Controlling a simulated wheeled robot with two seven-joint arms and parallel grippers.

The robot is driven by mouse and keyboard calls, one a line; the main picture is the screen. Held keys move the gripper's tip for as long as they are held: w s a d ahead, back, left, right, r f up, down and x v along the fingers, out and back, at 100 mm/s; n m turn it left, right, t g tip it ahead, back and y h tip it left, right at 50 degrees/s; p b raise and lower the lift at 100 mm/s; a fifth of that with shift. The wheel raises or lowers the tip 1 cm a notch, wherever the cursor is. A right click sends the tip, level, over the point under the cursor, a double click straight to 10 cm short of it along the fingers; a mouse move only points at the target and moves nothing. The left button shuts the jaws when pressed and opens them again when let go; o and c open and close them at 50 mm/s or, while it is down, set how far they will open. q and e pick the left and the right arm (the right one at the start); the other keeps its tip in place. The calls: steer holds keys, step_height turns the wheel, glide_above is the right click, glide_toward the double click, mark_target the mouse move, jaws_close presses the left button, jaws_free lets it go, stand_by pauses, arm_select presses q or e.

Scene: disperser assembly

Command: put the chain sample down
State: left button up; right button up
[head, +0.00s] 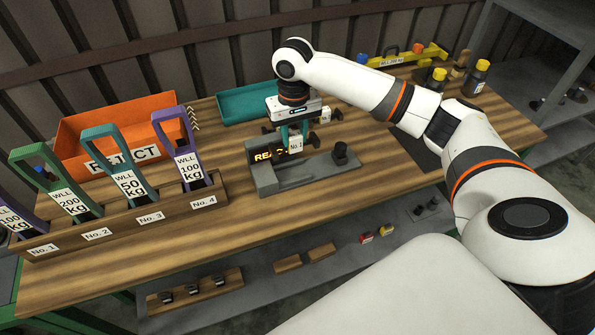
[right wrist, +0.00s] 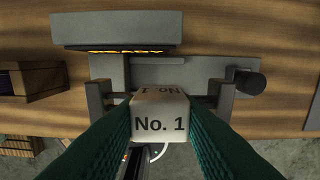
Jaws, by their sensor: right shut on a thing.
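The chain sample carries a white tag block marked "No. 1" (head: 296,145); the tag also shows in the right wrist view (right wrist: 160,122). My right gripper (head: 292,132) points down with its teal fingers shut on this tag block. In the right wrist view the fingers (right wrist: 160,130) press on it from both sides. The tag is over the grey test fixture (head: 262,179), between its two uprights. I cannot tell whether the sample touches the fixture. The chain itself is mostly hidden below the tag. My left gripper is not in view.
A lit display (head: 270,155) sits on the fixture, partly covered. A wooden rack (head: 125,228) with several numbered tools stands at the left. Behind are an orange REJECT bin (head: 85,130) and a teal tray (head: 240,104). Yellow-capped bottles (head: 477,78) stand at the right.

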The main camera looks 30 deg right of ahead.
steer(key=f, duration=0.4)
steer(key=d+f+p, duration=0.1)
steer(key=f, duration=0.1)
steer(key=shift+w+f, duration=0.25)
steer(key=shift+w, duration=0.05)
steer(key=shift+f, duration=1.85)
steer(key=shift+f, duration=0.1)
steer(key=o, duration=1.2)
steer(key=shift+c, duration=0.2)
step_height(320, 180, up, 12)
steer(key=shift+r+b, duration=0.15)
steer(key=shift+b, duration=0.55)
